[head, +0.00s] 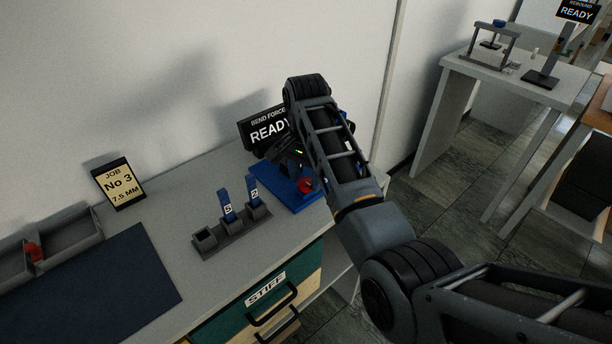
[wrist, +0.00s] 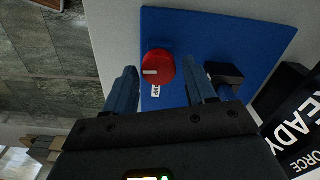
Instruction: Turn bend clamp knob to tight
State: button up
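The red clamp knob (wrist: 165,62) sits on the blue base plate (wrist: 225,35) of the bend force device. Its white pointer mark points to the left in the wrist view, and a small white label, partly readable as a clamp label, lies beside it. My gripper (wrist: 160,68) is open, with one finger on each side of the knob in the wrist view. I cannot tell whether the fingertips reach its height. In the head view my arm hides most of the gripper and device.
The bend force display (head: 266,131) reads READY behind the device. A dark block (wrist: 224,73) stands close to the right finger. A rack (head: 232,232) with blue numbered pieces stands left of the device. A job sign (head: 119,184) reads No 3, 7.5 mm.

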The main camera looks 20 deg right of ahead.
aim_at(305, 180)
jog(key=shift+o, duration=0.6)
notch_tip(305, 180, up, 6)
jog(key=shift+w+a+r, duration=0.1)
jog(key=shift+r, duration=0.75)
